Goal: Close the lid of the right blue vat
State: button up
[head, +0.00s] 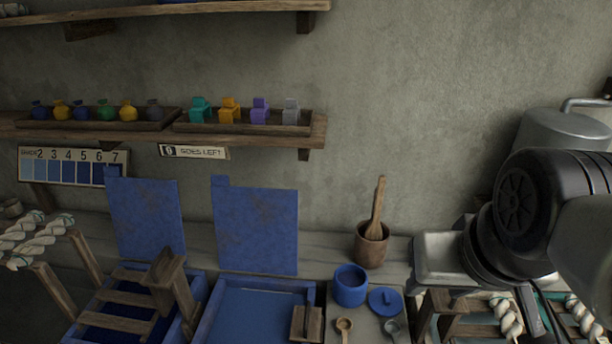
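The right blue vat (214,318) stands at the bottom centre, cut off by the lower edge. Its lid (256,232) is a worn blue panel standing upright at the back of the vat, so the vat is open and flat blue shows inside. A small wooden piece with a dark upright handle (307,322) is at the vat's front right corner; I cannot tell what it rests on. My arm enters from the right, well clear of the lid. I cannot make out my gripper's fingers.
The left blue vat (198,290) also has its lid (147,218) upright, with a wooden rack (125,300) over it. Right of the right vat are a blue pot (350,286), a round blue lid (385,301) and a brown crock (371,246). A shelf (255,135) hangs above.

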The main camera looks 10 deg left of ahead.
aim_at(256, 228)
jog(key=j, duration=1.3)
jog(key=k+j, duration=0.15)
jog(key=j, duration=1.15)
